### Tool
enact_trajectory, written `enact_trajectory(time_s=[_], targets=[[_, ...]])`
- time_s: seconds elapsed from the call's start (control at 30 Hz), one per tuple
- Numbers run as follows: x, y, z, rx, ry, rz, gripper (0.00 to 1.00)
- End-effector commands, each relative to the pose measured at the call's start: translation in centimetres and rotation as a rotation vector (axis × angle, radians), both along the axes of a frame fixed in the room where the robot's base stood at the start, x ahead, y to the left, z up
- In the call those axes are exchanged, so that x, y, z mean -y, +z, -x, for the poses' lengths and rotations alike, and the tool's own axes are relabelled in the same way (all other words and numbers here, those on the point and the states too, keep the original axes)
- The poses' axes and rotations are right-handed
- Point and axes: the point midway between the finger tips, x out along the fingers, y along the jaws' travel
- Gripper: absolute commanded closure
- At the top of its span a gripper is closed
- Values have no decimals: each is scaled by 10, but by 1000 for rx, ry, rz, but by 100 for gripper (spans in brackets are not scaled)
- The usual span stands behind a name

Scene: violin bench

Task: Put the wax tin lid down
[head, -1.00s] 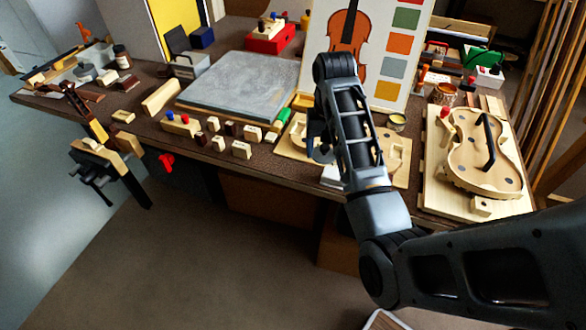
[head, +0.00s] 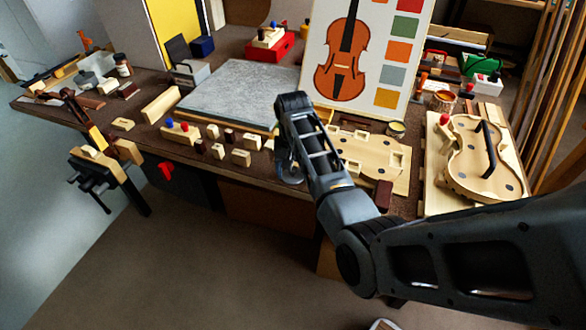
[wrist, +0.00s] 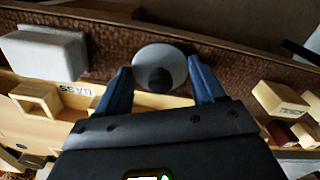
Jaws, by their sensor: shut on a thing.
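The wax tin lid is a round pale grey disc (wrist: 158,56) with a dark round knob, seen in the wrist view. My gripper (wrist: 160,78) is shut on it, with one blue finger at each side. In the head view my gripper (head: 287,168) hangs at the bench's front edge, left of the light wooden board; my arm hides most of the lid there. I cannot tell whether the lid touches the bench.
Several small wooden blocks (head: 241,157) stand left of my gripper. In the wrist view a white block (wrist: 45,48) is at the left, and a brown strip of bench (wrist: 225,72) near the lid is bare. A grey slab (head: 240,90) lies behind; a violin body (head: 470,165) is at right.

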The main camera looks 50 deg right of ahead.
Motion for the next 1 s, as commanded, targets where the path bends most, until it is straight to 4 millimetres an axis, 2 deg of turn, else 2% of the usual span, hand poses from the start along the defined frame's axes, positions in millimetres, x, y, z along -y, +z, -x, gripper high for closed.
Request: enact_trajectory(time_s=[0.27, 0.3, 0.57, 0.83, 1.0], targets=[[0, -3, 0, 0, 0, 0, 61], [0, -3, 0, 0, 0, 0, 31], [0, -3, 0, 0, 0, 0, 6], [0, 0, 0, 1, 0, 1, 6], [1, 16, -1, 3, 0, 2, 6]])
